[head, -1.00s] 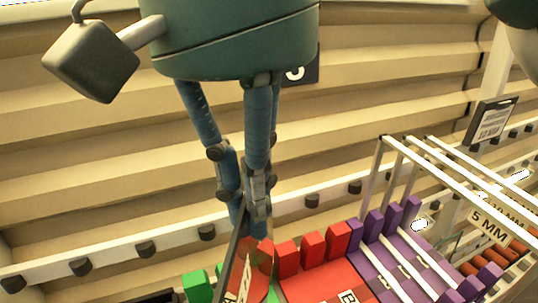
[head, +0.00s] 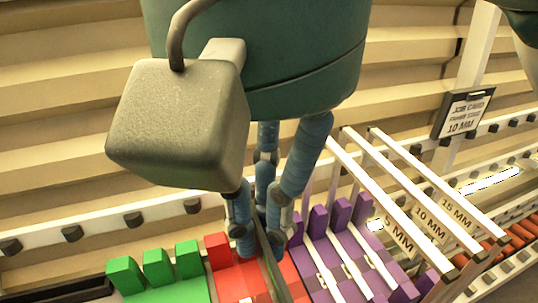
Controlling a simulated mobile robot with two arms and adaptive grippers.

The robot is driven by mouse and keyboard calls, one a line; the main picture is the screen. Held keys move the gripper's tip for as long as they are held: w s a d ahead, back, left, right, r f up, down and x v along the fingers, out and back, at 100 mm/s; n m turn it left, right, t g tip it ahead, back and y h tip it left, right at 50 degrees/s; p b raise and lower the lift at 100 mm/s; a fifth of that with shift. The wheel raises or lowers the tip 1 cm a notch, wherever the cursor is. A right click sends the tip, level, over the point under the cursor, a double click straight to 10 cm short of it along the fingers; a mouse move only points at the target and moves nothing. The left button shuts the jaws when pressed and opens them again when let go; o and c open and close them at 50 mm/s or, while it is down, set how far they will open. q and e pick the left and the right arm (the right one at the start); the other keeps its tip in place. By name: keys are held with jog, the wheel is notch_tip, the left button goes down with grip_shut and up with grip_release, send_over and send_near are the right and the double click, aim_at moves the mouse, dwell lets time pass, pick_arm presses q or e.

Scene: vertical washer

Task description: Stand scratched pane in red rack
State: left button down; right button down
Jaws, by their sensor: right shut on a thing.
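My right gripper (head: 258,232) points down with its blue fingers shut on a thin pane (head: 271,268). I see the pane nearly edge-on as a dark, narrow upright strip. The fingers hide its top, its lower end runs out of the picture, and no scratch can be made out. The red rack (head: 229,284) has raised red blocks at its back. The gripper and pane are in front of its right part, near the purple rack. I cannot tell whether the pane touches the rack or sits in a slot. My left gripper is not in view.
A green rack (head: 165,292) adjoins on the left. A purple rack (head: 345,262) with white strips adjoins on the right. A job card (head: 463,114) reading 10 MM hangs at right.

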jog(key=shift+w+a, duration=0.35)
jog(key=shift+w, duration=0.45)
jog(key=w+a+f+p, duration=0.1)
jog(key=w, duration=0.5)
jog(key=shift+w+a+p, duration=0.3)
jog(key=shift+a, duration=0.05)
jog(key=shift+s, duration=0.1)
jog(key=shift+f, duration=0.25)
dwell(0.3)
notch_tip(320, 180, down, 8)
jog(key=b, duration=0.5)
jog(key=shift+b, duration=0.35)
dwell(1.1)
jog(key=shift+f+b, duration=0.5)
jog(key=shift+f, duration=0.25)
dwell(1.4)
